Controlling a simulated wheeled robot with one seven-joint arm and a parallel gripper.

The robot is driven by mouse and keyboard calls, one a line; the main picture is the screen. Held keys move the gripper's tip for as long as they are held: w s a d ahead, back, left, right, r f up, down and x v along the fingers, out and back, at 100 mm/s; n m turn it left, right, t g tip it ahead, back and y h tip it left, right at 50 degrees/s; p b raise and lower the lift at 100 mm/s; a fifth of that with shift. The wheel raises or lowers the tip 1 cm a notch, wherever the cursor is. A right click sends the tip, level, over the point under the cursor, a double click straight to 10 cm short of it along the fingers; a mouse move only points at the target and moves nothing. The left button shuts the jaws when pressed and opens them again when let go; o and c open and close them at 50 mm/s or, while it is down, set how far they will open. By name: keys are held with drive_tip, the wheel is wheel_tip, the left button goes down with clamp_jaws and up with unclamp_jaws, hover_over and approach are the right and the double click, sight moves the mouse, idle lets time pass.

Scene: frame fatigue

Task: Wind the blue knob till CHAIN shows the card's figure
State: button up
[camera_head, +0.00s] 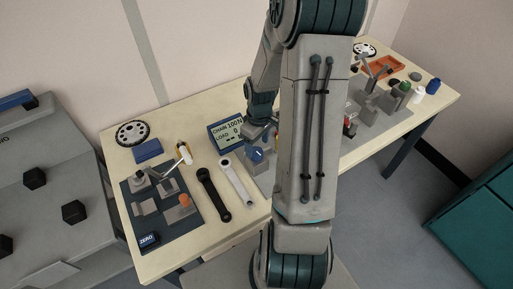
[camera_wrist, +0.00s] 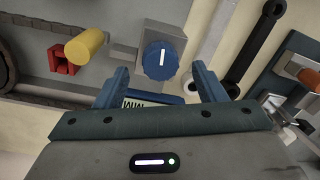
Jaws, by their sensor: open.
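The blue knob (camera_wrist: 161,60) has a white pointer line and sits on a grey block in the wrist view. It also shows in the head view (camera_head: 257,155), below the display. My gripper (camera_wrist: 160,74) is open, with its blue fingers apart on either side of the knob's near edge; no contact is visible. The display (camera_head: 227,132) seems to read CHAIN 100 N and LOAD 0 in the head view. In the wrist view my gripper covers most of the display (camera_wrist: 135,102). I cannot make out a card with a figure.
A black crank arm (camera_head: 212,194) and a silver one (camera_head: 236,182) lie left of the knob. A dark mat (camera_head: 188,224) holds grey blocks and a ZERO button (camera_head: 148,240). A yellow cylinder (camera_wrist: 85,45) and red block (camera_wrist: 61,60) stand beside the knob in the wrist view.

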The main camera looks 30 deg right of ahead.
sight(257, 151)
drive_tip(key=shift+f, duration=1.45)
drive_tip(key=c, duration=1)
drive_tip(key=shift+f+m+b, duration=0.2)
drive_tip(key=shift+m+b, duration=0.45)
drive_tip(key=shift+m, duration=0.25)
drive_tip(key=m, duration=0.1)
drive_tip(key=m+b, duration=0.1)
drive_tip(key=shift+a+r+m, duration=0.1)
drive_tip(key=shift+r+m, duration=0.1)
drive_tip(key=shift+m, duration=0.2)
drive_tip(key=o, duration=1)
